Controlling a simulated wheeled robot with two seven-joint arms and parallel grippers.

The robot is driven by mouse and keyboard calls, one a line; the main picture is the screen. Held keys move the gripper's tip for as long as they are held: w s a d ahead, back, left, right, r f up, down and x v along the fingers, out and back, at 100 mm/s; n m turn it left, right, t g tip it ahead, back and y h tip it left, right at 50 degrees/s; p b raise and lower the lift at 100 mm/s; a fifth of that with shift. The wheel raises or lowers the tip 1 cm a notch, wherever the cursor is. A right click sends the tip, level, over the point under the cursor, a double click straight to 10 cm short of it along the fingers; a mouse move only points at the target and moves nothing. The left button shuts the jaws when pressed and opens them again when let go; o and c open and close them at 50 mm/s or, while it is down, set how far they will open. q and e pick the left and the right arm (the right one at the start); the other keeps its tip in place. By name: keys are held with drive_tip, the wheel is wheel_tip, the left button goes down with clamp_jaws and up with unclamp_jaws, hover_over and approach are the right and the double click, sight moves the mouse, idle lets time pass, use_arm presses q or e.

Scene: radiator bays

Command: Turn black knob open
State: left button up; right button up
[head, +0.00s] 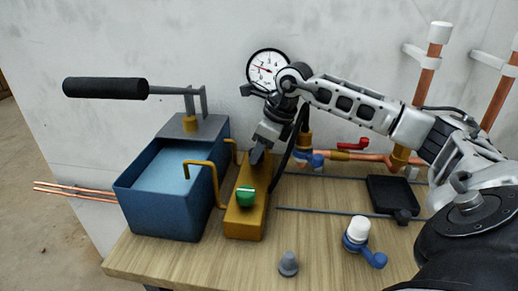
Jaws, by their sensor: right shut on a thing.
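A long brass-yellow block (246,224) lies on the wooden bench, with a green knob (246,196) bearing a white mark on its near part. My right gripper (257,156) reaches down over the far part of this block, behind the green knob. It is shut on a dark thing there, which looks like the black knob. The fingers mostly hide that knob, so its angle cannot be told. My left gripper is not in view.
A blue water tank (160,213) with a black-handled pump stands left of the block. A pressure gauge (267,66) is behind. Right are a black tray (391,194), a white-and-blue valve (358,230) and copper piping.

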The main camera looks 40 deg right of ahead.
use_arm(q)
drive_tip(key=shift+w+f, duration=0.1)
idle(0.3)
use_arm(e)
drive_tip(key=o, duration=1)
drive_tip(key=shift+r, duration=0.1)
use_arm(q)
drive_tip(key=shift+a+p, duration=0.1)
drive_tip(key=shift+p, duration=0.35)
use_arm(e)
drive_tip(key=v, duration=1.6)
drive_tip(key=shift+w, duration=0.1)
